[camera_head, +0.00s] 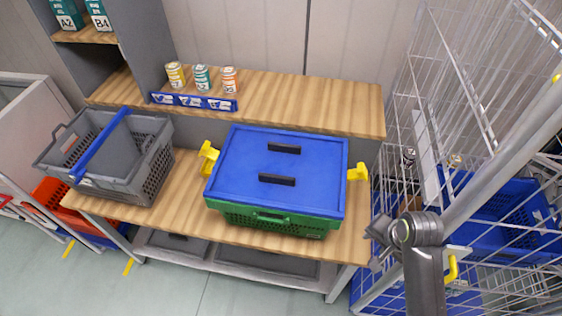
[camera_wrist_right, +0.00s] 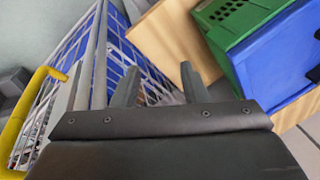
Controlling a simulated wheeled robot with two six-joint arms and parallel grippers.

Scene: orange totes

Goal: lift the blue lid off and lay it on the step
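The blue lid (camera_head: 282,168), with two dark handles on top, lies flat on the green crate (camera_head: 262,217) on the wooden table. The crate and lid also show at the upper right of the right wrist view, the lid's blue (camera_wrist_right: 270,50) beside the crate's green (camera_wrist_right: 230,25). The raised wooden step (camera_head: 300,100) runs along the back, behind the crate. My right gripper (camera_head: 376,244) is at the table's right front corner, apart from the lid. In its wrist view the two fingers (camera_wrist_right: 160,88) are spread with nothing between them. My left gripper is out of view.
Yellow pieces stand at the crate's left (camera_head: 209,157) and right (camera_head: 357,172). A grey basket (camera_head: 118,165) with a blue bar is at left. Several cans and a blue label strip (camera_head: 195,101) occupy the step's left; its right is clear. A wire cage (camera_head: 470,100) is at right.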

